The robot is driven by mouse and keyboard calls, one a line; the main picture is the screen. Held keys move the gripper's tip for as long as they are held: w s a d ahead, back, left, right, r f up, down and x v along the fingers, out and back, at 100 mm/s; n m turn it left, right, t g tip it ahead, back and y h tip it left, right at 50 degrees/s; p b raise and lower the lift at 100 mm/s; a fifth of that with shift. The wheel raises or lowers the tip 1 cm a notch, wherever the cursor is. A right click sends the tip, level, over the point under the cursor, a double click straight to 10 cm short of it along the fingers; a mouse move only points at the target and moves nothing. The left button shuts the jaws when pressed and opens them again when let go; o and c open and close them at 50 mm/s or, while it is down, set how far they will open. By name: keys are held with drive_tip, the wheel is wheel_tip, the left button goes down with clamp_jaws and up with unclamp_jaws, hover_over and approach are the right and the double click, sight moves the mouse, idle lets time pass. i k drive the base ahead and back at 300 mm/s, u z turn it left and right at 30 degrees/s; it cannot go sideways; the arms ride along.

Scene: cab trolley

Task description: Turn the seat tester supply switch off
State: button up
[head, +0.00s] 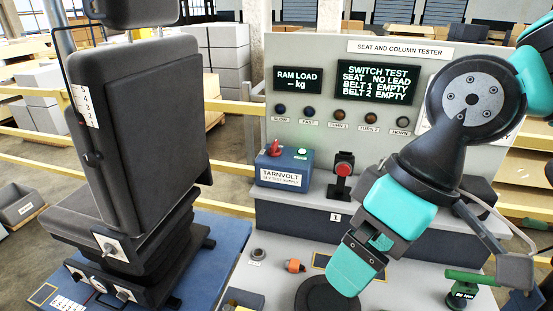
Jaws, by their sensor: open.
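The seat tester supply (284,177) is a dark blue box labelled TARNVOLT, standing on the tester's ledge left of centre. A red switch (274,150) sits on its top at the left; its exact position is too small to tell. A green lamp (301,153) beside it looks lit. My teal and black arm enters from the top right and reaches down to the lower middle. My gripper (352,270) is there, open, low over the desk, to the right of and nearer than the supply box. Its fingertips show only partly. Nothing is visibly held.
The panel's displays (375,83) are lit. A red button on a stand (342,177) stands between supply and arm. A dark seat (140,150) fills the left.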

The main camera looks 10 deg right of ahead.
sight(274, 151)
drive_tip(key=z, duration=0.15)
drive_tip(key=k, duration=0.4)
drive_tip(key=u, duration=0.8)
drive_tip(key=i, duration=0.95)
drive_tip(key=z, duration=0.75)
